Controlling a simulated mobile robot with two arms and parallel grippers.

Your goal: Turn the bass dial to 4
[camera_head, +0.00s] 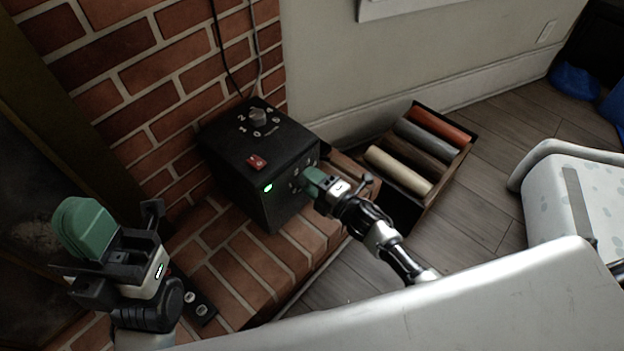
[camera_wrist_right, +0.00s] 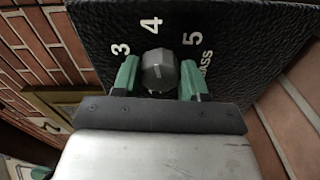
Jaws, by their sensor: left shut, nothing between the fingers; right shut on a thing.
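The black speaker box (camera_head: 258,165) stands on the brick hearth. My right gripper (camera_head: 313,177) reaches its side face. In the right wrist view the grey bass dial (camera_wrist_right: 159,72) sits between the green fingers of my right gripper (camera_wrist_right: 157,78), which are shut on it. The numbers 3, 4 and 5 are printed around the dial, with 4 straight above it in that view and "BASS" beside it at the right. I cannot tell which number the dial points to. My left gripper (camera_head: 85,228) is shut and empty at the lower left, away from the box.
Another dial (camera_head: 258,116) and a red switch (camera_head: 256,162) are on the box top; a green light (camera_head: 268,188) glows on its front. A crate (camera_head: 447,170) of coloured rolls stands at the right. A dark remote-like object (camera_head: 195,300) lies on the hearth. Cables hang behind the box.

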